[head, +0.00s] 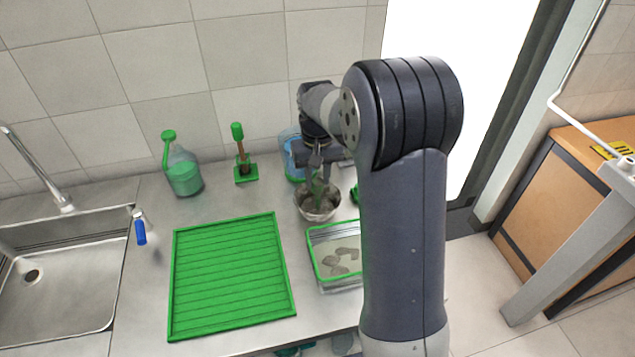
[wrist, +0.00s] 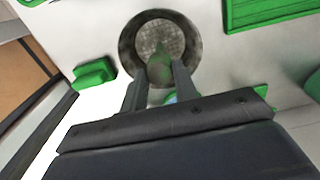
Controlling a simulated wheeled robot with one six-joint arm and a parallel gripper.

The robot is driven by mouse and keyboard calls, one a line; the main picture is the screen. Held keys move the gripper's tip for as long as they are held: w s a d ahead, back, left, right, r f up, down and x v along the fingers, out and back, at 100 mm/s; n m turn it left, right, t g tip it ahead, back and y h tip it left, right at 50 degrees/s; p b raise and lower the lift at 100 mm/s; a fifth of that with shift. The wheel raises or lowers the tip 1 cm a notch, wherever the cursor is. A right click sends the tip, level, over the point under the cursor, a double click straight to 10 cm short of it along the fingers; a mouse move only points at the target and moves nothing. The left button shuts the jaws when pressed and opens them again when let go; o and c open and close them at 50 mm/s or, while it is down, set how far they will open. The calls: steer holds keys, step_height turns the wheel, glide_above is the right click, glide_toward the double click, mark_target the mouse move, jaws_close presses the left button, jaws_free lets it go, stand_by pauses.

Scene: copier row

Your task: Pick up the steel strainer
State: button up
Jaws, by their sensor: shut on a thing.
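The steel strainer (head: 318,215) is a round grey bowl on the counter's back right; I cannot tell whether it touches the counter. In the wrist view the strainer (wrist: 137,47) shows its mesh bottom and dark rim beyond the fingertips. My gripper (head: 317,187) points down over it. In the wrist view my gripper (wrist: 160,72) is shut on a green part, seemingly the strainer's handle, which rises from the bowl's near side. My fingers hide part of the bowl.
A green ribbed mat (head: 230,275) lies left of the strainer. A green-rimmed clear container (head: 335,282) with grey pieces stands in front. A blue clear vessel (head: 289,145) is close behind. A green bottle (head: 184,175), a brush in a stand (head: 242,165) and a sink (head: 65,280) are farther left.

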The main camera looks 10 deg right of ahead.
step_height(320, 180, up, 7)
steer(key=p, duration=0.6)
steer(key=shift+r, duration=0.15)
